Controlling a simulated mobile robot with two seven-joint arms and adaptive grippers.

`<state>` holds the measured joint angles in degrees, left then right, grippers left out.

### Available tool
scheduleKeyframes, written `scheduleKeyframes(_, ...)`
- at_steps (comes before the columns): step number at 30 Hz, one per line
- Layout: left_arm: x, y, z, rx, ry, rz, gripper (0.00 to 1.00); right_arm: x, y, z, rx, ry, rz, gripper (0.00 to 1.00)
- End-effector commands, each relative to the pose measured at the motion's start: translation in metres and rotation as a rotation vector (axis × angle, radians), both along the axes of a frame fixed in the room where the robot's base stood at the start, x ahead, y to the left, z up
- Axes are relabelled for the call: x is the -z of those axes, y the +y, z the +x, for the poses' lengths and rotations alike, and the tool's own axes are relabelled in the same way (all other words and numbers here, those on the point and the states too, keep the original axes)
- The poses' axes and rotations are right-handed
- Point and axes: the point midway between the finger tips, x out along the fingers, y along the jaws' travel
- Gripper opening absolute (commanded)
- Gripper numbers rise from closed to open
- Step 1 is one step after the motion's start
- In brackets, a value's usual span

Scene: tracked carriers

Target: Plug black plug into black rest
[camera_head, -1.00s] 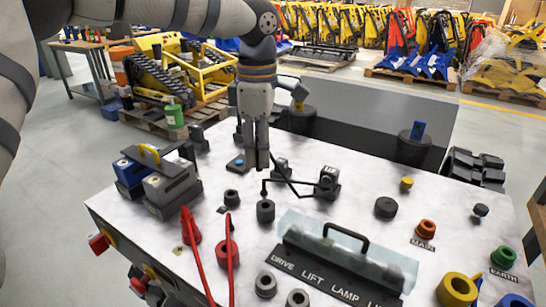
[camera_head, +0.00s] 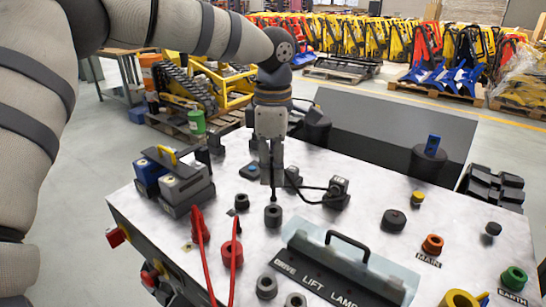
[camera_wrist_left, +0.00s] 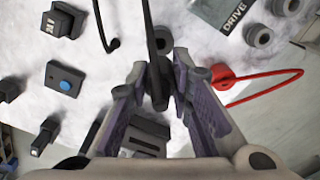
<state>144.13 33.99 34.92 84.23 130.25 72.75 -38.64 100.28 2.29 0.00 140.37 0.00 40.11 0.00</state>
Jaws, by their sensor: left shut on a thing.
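My left gripper (camera_head: 271,184) hangs pointing down over the pale table. In the left wrist view it is shut on a black plug (camera_wrist_left: 158,88), with a black cable running from it to the top edge. The plug is mostly hidden by the fingers in the head view. A black round socket, likely the black rest (camera_head: 273,217), stands just below and in front of the fingertips. In the wrist view it shows partly behind the cable (camera_wrist_left: 162,38). I cannot tell whether the plug touches it. My right gripper is not in view.
Two red plugs with red cables (camera_head: 232,252) stand in front. A small box with a blue button (camera_head: 250,172) lies left of the gripper. A battery-like block with a yellow handle (camera_head: 182,188) is further left. A clear cover with a handle (camera_head: 345,262) is at front right.

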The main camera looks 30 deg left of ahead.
Motion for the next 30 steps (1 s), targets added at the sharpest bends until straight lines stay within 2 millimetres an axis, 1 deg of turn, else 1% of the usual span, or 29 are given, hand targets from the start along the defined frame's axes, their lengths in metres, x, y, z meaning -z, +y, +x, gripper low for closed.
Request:
scheduleKeyframes(1, 0.007, 0.0, 0.0, 0.001, 0.003, 0.0, 0.0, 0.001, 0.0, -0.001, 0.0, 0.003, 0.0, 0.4)
scheduleKeyframes(3, 0.015, 0.0, 0.0, 0.0, 0.003, 0.0, 0.0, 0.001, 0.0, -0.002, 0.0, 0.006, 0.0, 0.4)
scheduleKeyframes(6, 0.024, 0.0, 0.0, 0.0, 0.002, -0.001, 0.0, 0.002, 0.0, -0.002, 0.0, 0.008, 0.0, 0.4)
scheduleKeyframes(10, 0.03, 0.0, 0.0, 0.0, 0.001, 0.0, 0.0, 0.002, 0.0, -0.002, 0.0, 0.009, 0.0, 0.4)
scheduleKeyframes(30, 0.03, 0.0, 0.0, 0.001, -0.003, -0.001, 0.0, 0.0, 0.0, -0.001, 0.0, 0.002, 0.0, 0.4)
